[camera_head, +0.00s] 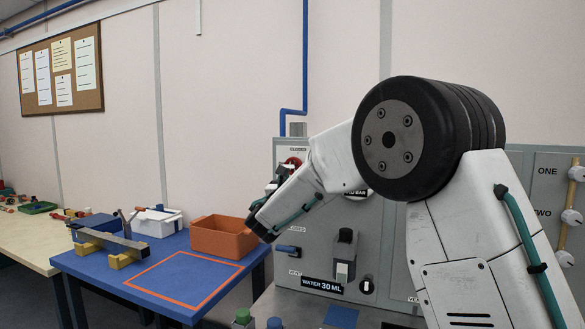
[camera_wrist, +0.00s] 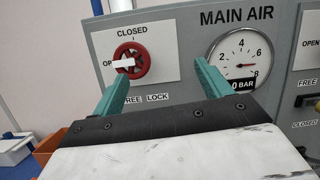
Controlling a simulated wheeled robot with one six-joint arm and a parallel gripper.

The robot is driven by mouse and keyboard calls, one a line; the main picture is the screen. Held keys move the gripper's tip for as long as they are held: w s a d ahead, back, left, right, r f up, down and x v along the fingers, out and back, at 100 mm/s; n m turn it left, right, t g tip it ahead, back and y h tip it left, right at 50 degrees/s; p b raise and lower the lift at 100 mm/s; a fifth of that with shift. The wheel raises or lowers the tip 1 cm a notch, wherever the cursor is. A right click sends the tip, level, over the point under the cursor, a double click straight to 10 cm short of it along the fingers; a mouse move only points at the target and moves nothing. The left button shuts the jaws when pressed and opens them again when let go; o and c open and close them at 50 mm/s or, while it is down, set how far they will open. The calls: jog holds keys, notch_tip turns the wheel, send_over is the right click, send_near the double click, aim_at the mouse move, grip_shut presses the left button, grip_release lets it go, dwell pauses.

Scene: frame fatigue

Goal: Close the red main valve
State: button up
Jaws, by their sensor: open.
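The red main valve (camera_wrist: 131,62) is a round knob on a white plate of the grey panel, under the word CLOSED. Its white pointer bar lies nearly level and points left to the partly covered OPEN label. In the head view the valve (camera_head: 293,162) shows only in part, behind my gripper. My gripper (camera_wrist: 160,74) is open, with nothing between its two green fingers. In the wrist view the left fingertip overlaps the picture just below the valve, and the right one is beside the gauge. I cannot tell whether either touches the panel. My gripper (camera_head: 268,190) is also in the head view.
A round MAIN AIR gauge (camera_wrist: 240,60) is right of the valve. Below it in the head view are a blue lever (camera_head: 288,249) and a grey switch box (camera_head: 345,255). A blue table (camera_head: 150,291) with an orange bin (camera_head: 220,240) stands left of the panel.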

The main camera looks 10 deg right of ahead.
jog(key=w+n, duration=0.1)
jog(key=w, duration=0.2)
jog(key=w+r+t+y, duration=0.1)
jog(key=w, duration=0.1)
jog(key=w+r+n+t, duration=0.1)
jog(key=w, duration=0.2)
jog(key=shift+w+d+r+n, duration=0.15)
jog(key=shift+w+d+n, duration=0.15)
jog(key=c, duration=1)
